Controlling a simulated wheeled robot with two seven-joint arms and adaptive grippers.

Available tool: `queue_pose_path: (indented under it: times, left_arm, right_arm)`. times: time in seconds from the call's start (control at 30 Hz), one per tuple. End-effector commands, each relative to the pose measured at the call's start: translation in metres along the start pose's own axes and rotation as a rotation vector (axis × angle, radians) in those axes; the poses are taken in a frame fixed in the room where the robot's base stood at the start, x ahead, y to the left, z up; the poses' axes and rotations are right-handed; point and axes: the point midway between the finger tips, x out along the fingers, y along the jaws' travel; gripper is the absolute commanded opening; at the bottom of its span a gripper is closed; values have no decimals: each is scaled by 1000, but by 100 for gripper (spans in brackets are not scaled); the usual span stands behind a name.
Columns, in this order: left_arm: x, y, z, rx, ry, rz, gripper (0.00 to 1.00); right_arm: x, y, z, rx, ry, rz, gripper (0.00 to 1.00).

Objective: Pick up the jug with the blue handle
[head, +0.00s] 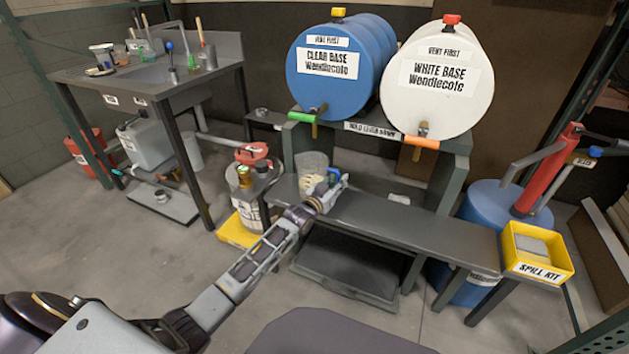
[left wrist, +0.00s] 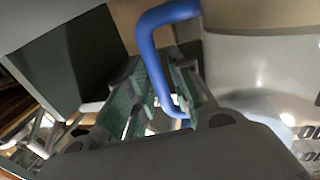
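The jug (head: 308,162) is a clear, see-through container on the dark bench below the blue drum. Its blue handle (head: 333,174) faces right, partly hidden by my left gripper (head: 328,192). In the left wrist view the blue handle (left wrist: 149,45) is a bent bar beside the pale jug wall (left wrist: 265,75). The fingers of my left gripper (left wrist: 167,75) stand on either side of the handle's lower part. I cannot tell whether they press on it. The jug stands upright. My right gripper is not in view.
A blue drum (head: 335,95) and a white drum (head: 440,105) lie on the rack above, their taps overhanging the bench (head: 420,225). A pail (head: 247,212) stands left of the bench. A yellow spill kit bin (head: 525,263) is at the right. The bench's right part is clear.

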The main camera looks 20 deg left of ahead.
Motion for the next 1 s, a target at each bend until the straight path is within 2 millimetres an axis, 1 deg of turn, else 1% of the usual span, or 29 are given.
queue_pose_path:
  times: [0.3, 0.47, 0.5, 1.0]
  left_arm:
    - [0, 0, 0, 0, 0, 0, 22]
    - [0, 0, 0, 0, 1, 0, 2]
    - [0, 0, 0, 0, 1, 0, 0]
    - [0, 0, -2, 1, 4, 0, 0]
  right_arm:
    - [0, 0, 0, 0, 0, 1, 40]
    - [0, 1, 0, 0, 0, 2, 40]
    - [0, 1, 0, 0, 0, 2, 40]
    - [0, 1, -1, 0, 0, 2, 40]
